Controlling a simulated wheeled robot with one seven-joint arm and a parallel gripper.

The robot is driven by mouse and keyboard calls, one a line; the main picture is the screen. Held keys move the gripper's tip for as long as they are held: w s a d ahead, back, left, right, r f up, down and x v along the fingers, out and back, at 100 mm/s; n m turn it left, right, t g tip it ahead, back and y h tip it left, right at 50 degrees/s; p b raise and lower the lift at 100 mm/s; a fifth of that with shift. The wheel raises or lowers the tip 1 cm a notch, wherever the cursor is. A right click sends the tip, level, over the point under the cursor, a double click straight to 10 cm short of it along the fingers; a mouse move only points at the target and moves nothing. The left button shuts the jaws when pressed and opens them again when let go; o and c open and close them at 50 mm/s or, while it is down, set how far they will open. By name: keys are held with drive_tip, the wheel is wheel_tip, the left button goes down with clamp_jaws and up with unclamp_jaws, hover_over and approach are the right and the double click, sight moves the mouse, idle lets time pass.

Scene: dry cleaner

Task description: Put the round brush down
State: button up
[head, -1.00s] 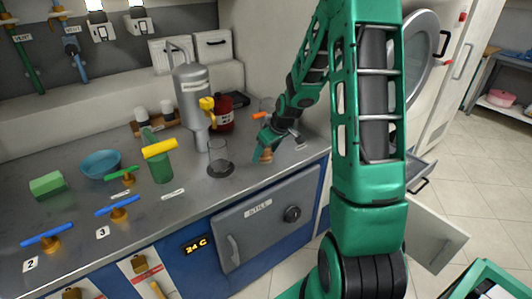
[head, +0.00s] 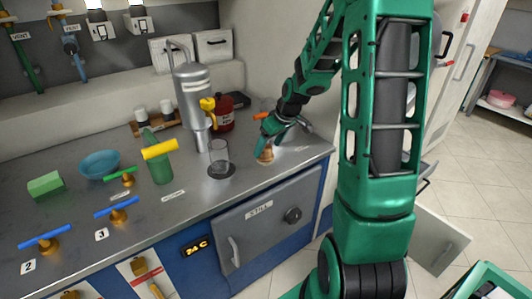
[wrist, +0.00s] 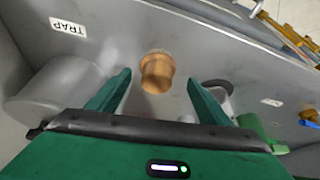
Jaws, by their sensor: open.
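The round brush (head: 265,155), a small wooden piece, stands on the grey metal counter (head: 226,196) near its front edge, right of the clear glass (head: 219,158). In the wrist view the brush (wrist: 157,72) shows as a rounded wooden knob on the counter, ahead of and between my fingers, with a gap on both sides. My gripper (head: 268,142) is open and just above the brush, not gripping it. The brush's underside is hidden.
A grey metal canister (head: 192,92) and a dark red bottle (head: 224,114) stand behind the glass. A label reading TRAP (wrist: 69,26) lies on the counter near the brush. Blue-handled valves (head: 117,208) and a blue bowl (head: 100,164) are farther left.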

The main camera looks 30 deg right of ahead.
drive_tip(key=a+v, duration=0.1)
drive_tip(key=v, duration=0.5)
drive_tip(key=s+a+r+m+g, duration=0.2)
drive_tip(key=s+m, duration=0.2)
drive_tip(key=s, duration=1.2)
drive_tip(key=s+a+r+m+g, duration=0.1)
drive_tip(key=s+r+m+g, duration=0.1)
drive_tip(key=s, duration=1.3)
drive_tip(key=r+m, duration=0.1)
drive_tip(key=m, duration=0.1)
drive_tip(key=shift+s+a+m+g+h, duration=0.3)
drive_tip(key=shift+s+a+h, duration=0.1)
drive_tip(key=shift+w+f, duration=0.2)
drive_tip(key=shift+w, duration=0.45)
